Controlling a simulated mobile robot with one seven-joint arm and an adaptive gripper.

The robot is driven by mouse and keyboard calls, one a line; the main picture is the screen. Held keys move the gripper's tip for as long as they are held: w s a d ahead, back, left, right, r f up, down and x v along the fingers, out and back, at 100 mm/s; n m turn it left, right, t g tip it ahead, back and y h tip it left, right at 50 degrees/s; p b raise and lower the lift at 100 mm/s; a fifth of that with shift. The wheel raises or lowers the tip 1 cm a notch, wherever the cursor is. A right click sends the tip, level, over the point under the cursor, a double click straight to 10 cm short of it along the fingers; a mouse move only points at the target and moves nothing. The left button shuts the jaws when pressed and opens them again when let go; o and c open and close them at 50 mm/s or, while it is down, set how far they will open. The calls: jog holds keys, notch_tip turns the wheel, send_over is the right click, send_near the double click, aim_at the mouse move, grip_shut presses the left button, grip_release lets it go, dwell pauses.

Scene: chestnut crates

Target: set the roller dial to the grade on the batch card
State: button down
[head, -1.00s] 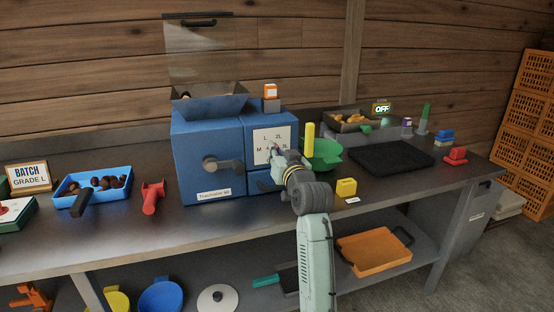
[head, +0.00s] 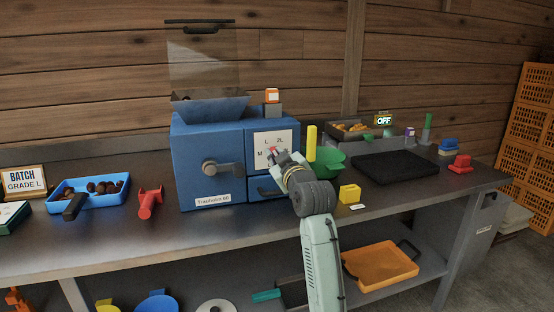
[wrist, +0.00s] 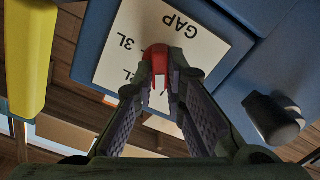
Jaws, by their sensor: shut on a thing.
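The batch card (head: 24,181) stands at the far left of the bench and reads "BATCH GRADE L". The roller dial's white plate (head: 266,139) is on the front of the blue machine (head: 208,155); L, 2L and M show in the head view. In the wrist view the plate (wrist: 200,48) is upside down, with "GAP" and "3L" readable. My gripper (wrist: 160,78) is shut on the red dial knob (wrist: 157,52). In the head view my gripper (head: 276,156) covers part of the plate, and which grade the knob points at cannot be told.
A yellow upright handle (head: 311,142) and a green bowl (head: 329,164) stand just right of the dial. A dark crank (head: 222,169) sticks out of the machine's front. A yellow block (head: 349,193) lies near the bench edge. A blue tray of chestnuts (head: 110,201) is left.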

dwell(0.4)
jog(key=c, duration=1.6)
grip_release()
jog(key=shift+c, duration=0.2)
jog(key=v, duration=1.2)
